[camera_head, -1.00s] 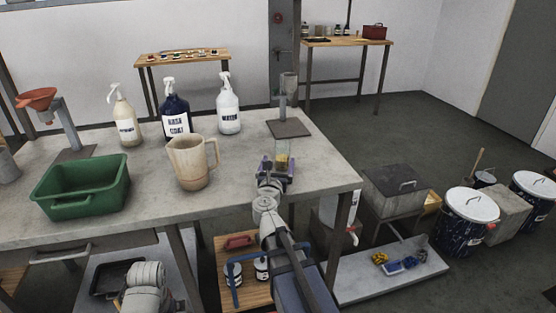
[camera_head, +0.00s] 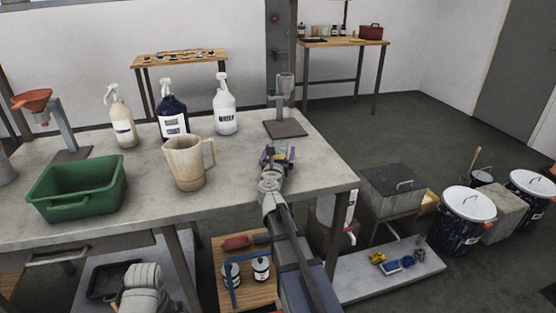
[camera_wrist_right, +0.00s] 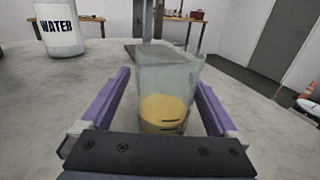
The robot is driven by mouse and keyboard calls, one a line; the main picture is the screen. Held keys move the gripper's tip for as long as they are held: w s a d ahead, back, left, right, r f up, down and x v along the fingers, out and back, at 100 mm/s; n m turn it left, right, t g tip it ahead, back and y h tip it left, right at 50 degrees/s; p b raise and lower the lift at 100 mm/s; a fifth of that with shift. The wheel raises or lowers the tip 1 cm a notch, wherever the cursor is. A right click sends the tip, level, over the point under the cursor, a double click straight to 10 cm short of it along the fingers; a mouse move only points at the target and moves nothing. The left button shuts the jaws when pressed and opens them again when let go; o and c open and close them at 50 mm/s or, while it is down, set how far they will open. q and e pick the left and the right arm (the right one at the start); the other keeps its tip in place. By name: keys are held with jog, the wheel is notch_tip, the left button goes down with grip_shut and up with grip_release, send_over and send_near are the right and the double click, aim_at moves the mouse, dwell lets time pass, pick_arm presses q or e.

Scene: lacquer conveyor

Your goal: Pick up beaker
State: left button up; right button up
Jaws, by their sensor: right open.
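The beaker (camera_wrist_right: 168,75) is clear glass with yellow liquid in its lower part. It stands upright on the grey bench, between the two purple fingers of my right gripper (camera_wrist_right: 161,84) in the right wrist view. The gripper is open, with a gap visible on the left side of the glass; the right finger is close to it. In the head view the right gripper (camera_head: 278,158) hides the lower beaker, and only its pale upper part (camera_head: 280,142) shows. My left gripper is not in view; only part of my left arm shows at bottom left.
A metal stand with a dark base plate (camera_head: 286,129) is just behind the beaker. A beige pitcher (camera_head: 185,166), a green bin (camera_head: 77,192) and spray bottles, including the water bottle (camera_head: 225,108), stand to the left. The bench (camera_head: 325,172) is clear at right.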

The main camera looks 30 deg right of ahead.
jog(key=shift+c, duration=0.4)
jog(key=c, duration=1.4)
jog(key=shift+r, duration=0.2)
notch_tip(320, 180, up, 10)
jog(key=p, duration=1)
jog(key=shift+f, duration=0.2)
